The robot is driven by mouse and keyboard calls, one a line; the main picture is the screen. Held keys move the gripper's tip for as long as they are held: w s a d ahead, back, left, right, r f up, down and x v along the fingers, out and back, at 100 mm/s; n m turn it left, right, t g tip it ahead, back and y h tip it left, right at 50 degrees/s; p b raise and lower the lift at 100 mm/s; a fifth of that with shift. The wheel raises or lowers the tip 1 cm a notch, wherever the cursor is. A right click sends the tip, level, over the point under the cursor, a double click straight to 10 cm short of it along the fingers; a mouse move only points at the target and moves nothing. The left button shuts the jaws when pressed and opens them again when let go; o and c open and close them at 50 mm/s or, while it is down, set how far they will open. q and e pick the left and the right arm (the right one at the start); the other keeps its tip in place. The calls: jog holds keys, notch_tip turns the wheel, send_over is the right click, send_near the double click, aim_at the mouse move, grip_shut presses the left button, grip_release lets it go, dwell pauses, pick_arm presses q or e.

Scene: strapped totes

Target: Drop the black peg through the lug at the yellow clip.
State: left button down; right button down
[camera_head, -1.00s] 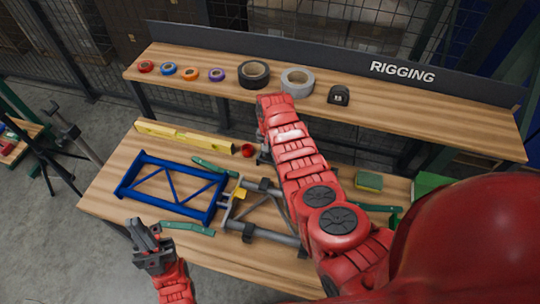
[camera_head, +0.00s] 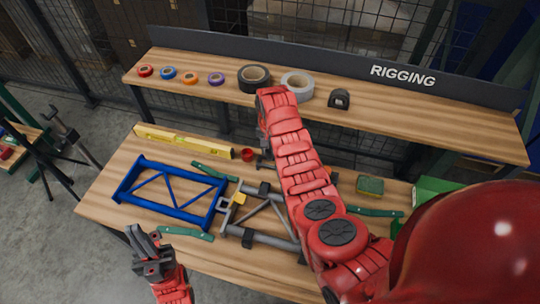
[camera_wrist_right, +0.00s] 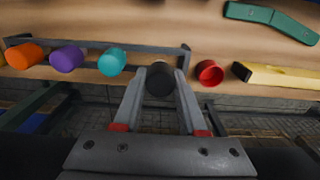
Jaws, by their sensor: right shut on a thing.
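The black peg (camera_wrist_right: 160,80) is between the fingers of my right gripper (camera_wrist_right: 160,76), which is shut on it. The yellow clip (camera_head: 239,198) sits where the blue frame (camera_head: 128,184) meets the grey frame (camera_head: 262,238) on the bench. The lug (camera_head: 226,204) is the grey fitting beside the clip; its hole is too small to make out. My left gripper (camera_head: 146,238) is open and empty, near the front left of the bench.
Orange (camera_wrist_right: 24,55), purple (camera_wrist_right: 67,57) and teal (camera_wrist_right: 111,62) pegs stand along a grey rack (camera_wrist_right: 90,46). A red cylinder (camera_wrist_right: 209,72) and the yellow level (camera_head: 180,140) lie nearby. A shelf (camera_head: 420,122) with tape rolls overhangs the back.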

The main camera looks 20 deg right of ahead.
aim_at(270, 149)
notch_tip(270, 149, up, 3)
jog(key=shift+r+b, duration=0.2)
jog(key=shift+b, duration=0.6)
notch_tip(270, 149, up, 4)
jog(key=shift+r+p, duration=0.1)
jog(key=shift+p, duration=0.85)
notch_tip(270, 149, up, 4)
jog(key=p, duration=0.3)
jog(key=shift+s+f+p, duration=0.1)
jog(key=shift+f+p, duration=0.1)
jog(key=shift+p, duration=0.1)
jog(key=shift+f, duration=0.1)
